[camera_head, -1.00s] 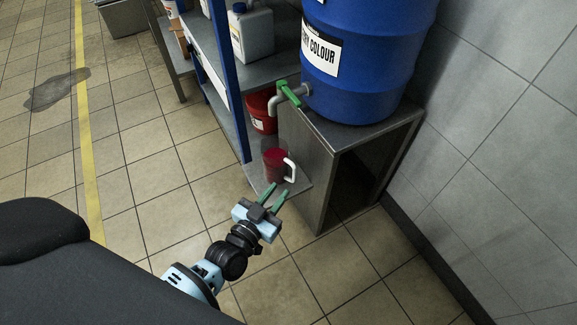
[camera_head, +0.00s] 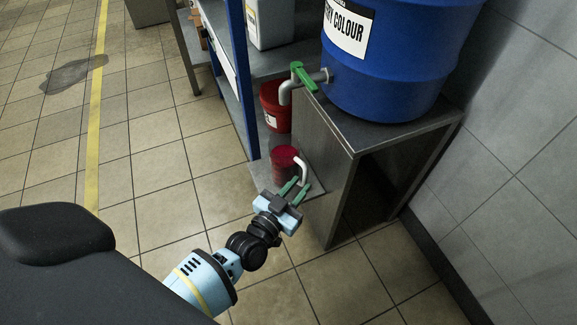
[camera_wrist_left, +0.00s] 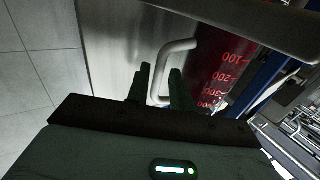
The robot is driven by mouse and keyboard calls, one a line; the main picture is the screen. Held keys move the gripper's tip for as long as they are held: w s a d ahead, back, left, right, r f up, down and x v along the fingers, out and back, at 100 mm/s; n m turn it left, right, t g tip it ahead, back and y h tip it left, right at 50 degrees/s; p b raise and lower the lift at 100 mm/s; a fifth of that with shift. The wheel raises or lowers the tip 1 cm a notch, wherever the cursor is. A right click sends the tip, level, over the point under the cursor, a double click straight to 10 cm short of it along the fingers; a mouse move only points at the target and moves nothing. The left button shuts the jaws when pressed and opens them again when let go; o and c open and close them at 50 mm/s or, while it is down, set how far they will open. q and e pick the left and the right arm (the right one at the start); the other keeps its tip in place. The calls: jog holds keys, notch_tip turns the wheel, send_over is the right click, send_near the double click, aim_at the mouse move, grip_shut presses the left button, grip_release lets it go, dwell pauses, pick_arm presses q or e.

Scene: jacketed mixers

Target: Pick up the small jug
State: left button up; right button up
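The small jug (camera_head: 285,169) is dark red with a white handle on its right side. It stands upright on a low shelf plate below the tap of the blue drum. My left gripper (camera_head: 300,184) has green fingers and is at the handle, in front of the jug. In the left wrist view the fingers (camera_wrist_left: 160,70) are apart, with the pale handle (camera_wrist_left: 172,54) showing between and just beyond them. Whether they touch the handle cannot be told. The jug body (camera_wrist_left: 218,70) shows red scale marks there. My right gripper is not in view.
A blue drum (camera_head: 395,65) with a green-handled tap (camera_head: 303,77) stands on a metal stand (camera_head: 325,175) right of the jug. A red bucket (camera_head: 275,107) sits behind it. A blue shelf post (camera_head: 243,80) rises at the left. Tiled floor is open to the left.

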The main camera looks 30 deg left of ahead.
aim_at(303, 182)
pick_arm(q)
jog(key=w+b, duration=0.1)
jog(key=w, duration=0.1)
jog(key=w+f+b, duration=0.1)
jog(key=w, duration=0.1)
jog(key=shift+w+d, duration=0.1)
jog(key=shift+d, duration=0.1)
jog(key=shift+w+r+b, duration=0.15)
jog(key=shift+w+b, duration=0.2)
jog(key=shift+w, duration=0.15)
grip_shut()
jog(key=shift+r, duration=0.1)
